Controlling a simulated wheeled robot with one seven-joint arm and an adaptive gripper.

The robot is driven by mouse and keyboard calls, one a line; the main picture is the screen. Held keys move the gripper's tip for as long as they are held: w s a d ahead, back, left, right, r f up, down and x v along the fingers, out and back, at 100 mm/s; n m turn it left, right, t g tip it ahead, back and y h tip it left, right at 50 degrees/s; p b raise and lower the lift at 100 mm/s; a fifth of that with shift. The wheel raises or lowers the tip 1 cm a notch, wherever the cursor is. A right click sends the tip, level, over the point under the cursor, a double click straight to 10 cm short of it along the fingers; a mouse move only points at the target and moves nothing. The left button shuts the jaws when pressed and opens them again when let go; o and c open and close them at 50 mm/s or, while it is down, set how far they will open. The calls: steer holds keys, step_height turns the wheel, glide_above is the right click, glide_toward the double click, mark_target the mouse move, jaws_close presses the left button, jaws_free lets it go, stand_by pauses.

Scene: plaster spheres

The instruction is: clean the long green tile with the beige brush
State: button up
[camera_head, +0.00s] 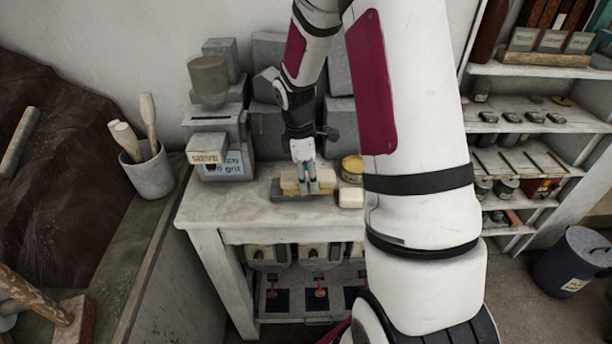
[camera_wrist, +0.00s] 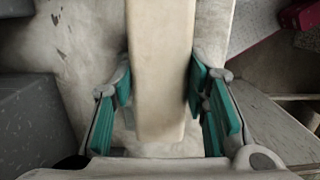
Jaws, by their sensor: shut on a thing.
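The beige brush (camera_head: 290,186) is a pale block on the worktable. My gripper (camera_head: 309,187) is shut on it from above. In the wrist view the brush (camera_wrist: 160,70) runs lengthwise between the teal finger pads of my gripper (camera_wrist: 160,95). A low grey-green slab, which looks like the long green tile (camera_head: 284,197), lies on the table right under the brush. The brush appears to rest on it or hang just above it; I cannot tell which. The tile is mostly covered by the brush and I cannot make it out in the wrist view.
The pale worktable (camera_head: 230,213) has free room at its left front. A cream block (camera_head: 351,198) and a yellow tin (camera_head: 352,168) stand close on the right, partly behind my arm. Grey boxes (camera_head: 217,125) stand at the back. A pot of tools (camera_head: 150,176) is farther left.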

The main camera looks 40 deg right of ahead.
mark_target(295, 176)
steer(key=shift+s+d+p, duration=0.3)
steer(key=shift+s+d, duration=0.1)
steer(key=shift+d, duration=0.15)
steer(key=shift+f, duration=0.1)
steer(key=shift+w, duration=0.1)
steer(key=shift+w+a+b, duration=0.2)
steer(key=shift+w+a, duration=0.4)
steer(key=shift+a, duration=0.35)
steer(key=shift+w+a+b, duration=0.2)
steer(key=shift+w+a, duration=0.4)
steer(key=shift+a, duration=0.3)
steer(key=shift+s+d, duration=0.1)
steer(key=shift+s+d+p, duration=0.4)
steer(key=shift+s+d, duration=0.05)
steer(key=shift+d, duration=0.15)
steer(key=shift+s+d+p, duration=0.2)
steer(key=shift+s+d, duration=0.15)
steer(key=shift+d, duration=0.25)
steer(key=shift+s+d+p, duration=0.2)
steer(key=shift+s+d, duration=0.15)
steer(key=shift+d, duration=0.2)
